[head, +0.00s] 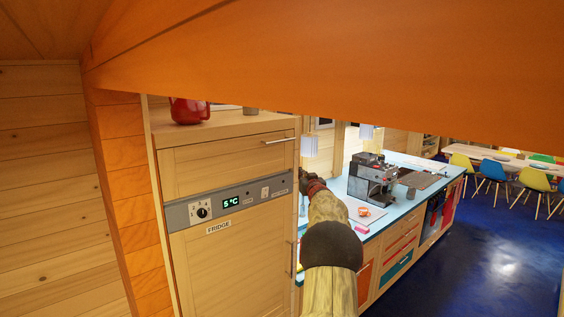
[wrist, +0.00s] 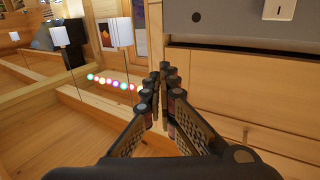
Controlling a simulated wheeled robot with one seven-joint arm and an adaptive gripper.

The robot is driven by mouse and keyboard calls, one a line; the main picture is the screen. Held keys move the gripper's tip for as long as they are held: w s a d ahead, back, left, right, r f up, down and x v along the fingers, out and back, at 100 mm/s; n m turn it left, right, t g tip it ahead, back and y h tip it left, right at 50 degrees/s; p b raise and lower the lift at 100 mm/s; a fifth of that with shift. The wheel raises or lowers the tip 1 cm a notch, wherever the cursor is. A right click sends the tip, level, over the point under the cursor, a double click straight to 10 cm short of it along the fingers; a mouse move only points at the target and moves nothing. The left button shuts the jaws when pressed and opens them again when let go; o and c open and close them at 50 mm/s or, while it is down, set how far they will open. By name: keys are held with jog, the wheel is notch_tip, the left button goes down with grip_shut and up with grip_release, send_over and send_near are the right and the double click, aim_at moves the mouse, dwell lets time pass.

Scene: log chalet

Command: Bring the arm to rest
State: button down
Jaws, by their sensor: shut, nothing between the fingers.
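My arm (head: 332,245) reaches forward from the bottom of the head view, beside the right edge of the wooden fridge (head: 228,262). In the wrist view, my gripper (wrist: 166,72) is shut and empty, its two dark fingers meeting at the tips. The fridge front (wrist: 235,85) fills the right side of that view, close to the fingers. Whether the fingers touch it I cannot tell. In the head view my gripper's fingers are hidden beyond the arm.
A large orange beam (head: 330,60) crosses the top of the head view. A blue counter (head: 405,213) with a coffee machine (head: 372,180) stands right of the arm. A red pot (head: 188,111) sits above the fridge. The dark blue floor (head: 490,250) is open at right.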

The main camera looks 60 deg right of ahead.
jog(key=s+a+f+m+g+y, duration=0.25)
jog(key=s+f+g, duration=0.45)
jog(key=s+f, duration=0.85)
jog(key=w+a+f+n+g+y+b, duration=0.1)
jog(key=a+f+y+b, duration=0.2)
jog(key=a, duration=1.2)
jog(key=w+a+f+n+g+y+b, duration=0.1)
jog(key=a+f+n+y+b, duration=0.35)
jog(key=a, duration=1.15)
jog(key=w+a+f+m+h+b, duration=0.15)
jog(key=a+f, duration=0.45)
jog(key=a, duration=0.9)
jog(key=s+a+f+n+t+y+b, duration=0.1)
jog(key=a+b, duration=0.3)
jog(key=a, duration=0.7)
jog(key=s+a+f+n+t+y+b, duration=0.1)
jog(key=s+a+f+n+b, duration=0.3)
jog(key=a, duration=0.8)
jog(key=s+a+f+n+y+b, duration=0.3)
jog(key=a+b, duration=0.2)
jog(key=a, duration=0.6)
jog(key=shift+a+t, duration=0.3)
jog(key=shift+t, duration=0.1)
